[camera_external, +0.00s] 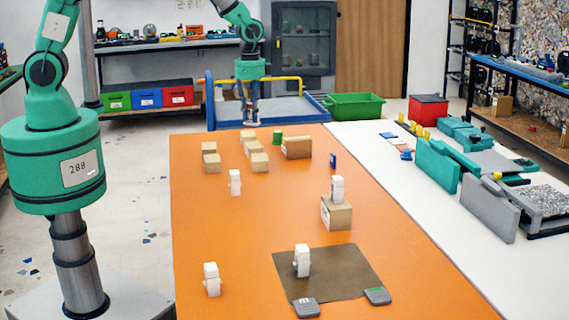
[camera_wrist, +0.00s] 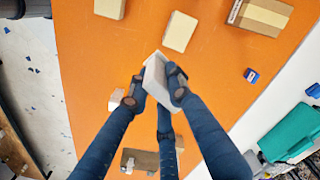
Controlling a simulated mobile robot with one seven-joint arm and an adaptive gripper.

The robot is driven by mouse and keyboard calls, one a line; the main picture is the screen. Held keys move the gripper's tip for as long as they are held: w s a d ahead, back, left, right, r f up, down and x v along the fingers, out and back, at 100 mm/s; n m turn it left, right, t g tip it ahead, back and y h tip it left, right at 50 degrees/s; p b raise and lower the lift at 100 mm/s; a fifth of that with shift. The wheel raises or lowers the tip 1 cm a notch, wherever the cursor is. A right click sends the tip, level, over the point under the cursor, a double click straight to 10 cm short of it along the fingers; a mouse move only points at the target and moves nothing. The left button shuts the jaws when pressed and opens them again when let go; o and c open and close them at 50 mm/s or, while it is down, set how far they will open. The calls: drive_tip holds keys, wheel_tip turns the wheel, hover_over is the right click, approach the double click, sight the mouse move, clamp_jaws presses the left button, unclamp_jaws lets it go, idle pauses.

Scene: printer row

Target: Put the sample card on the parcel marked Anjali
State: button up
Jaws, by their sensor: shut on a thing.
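My gripper (camera_external: 250,121) is raised near the far end of the orange table. In the wrist view its dark blue fingers (camera_wrist: 160,88) are shut on a pale, flat-sided block (camera_wrist: 154,66); I cannot tell whether it is the sample card. A small blue item (camera_external: 333,160) stands apart on the table and shows with a white patch in the wrist view (camera_wrist: 251,75). Several tan boxes stand at the far end, among them a larger taped parcel (camera_external: 297,147), also in the wrist view (camera_wrist: 262,13). Another tan box (camera_external: 336,214) stands nearer, with a white object (camera_external: 337,188) on top. No name is readable.
A white upright object (camera_external: 235,182) stands left of centre, another (camera_external: 211,279) at the near left. A third (camera_external: 302,260) stands on a brown mat (camera_external: 340,279). A green cup (camera_external: 277,136) is among the boxes. The table's middle is mostly clear.

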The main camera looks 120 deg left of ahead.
drive_tip(key=s+a+n+p, duration=0.2)
drive_tip(key=s+a, duration=0.5)
drive_tip(key=a, duration=0.1)
drive_tip(key=shift+w+d+f, duration=0.1)
drive_tip(key=shift+d+f, duration=0.05)
drive_tip(key=shift+f, duration=1.25)
drive_tip(key=shift+w+d+f, duration=0.1)
drive_tip(key=shift+f, duration=1.3)
drive_tip(key=shift+s, duration=0.1)
hover_over(289, 139)
drive_tip(key=shift+s+a+f, duration=0.1)
drive_tip(key=shift+a+f, duration=0.05)
drive_tip(key=shift+f, duration=0.55)
drive_tip(key=shift+f, duration=0.1)
drive_tip(key=shift+f, duration=1.65)
drive_tip(key=shift+f, duration=0.15)
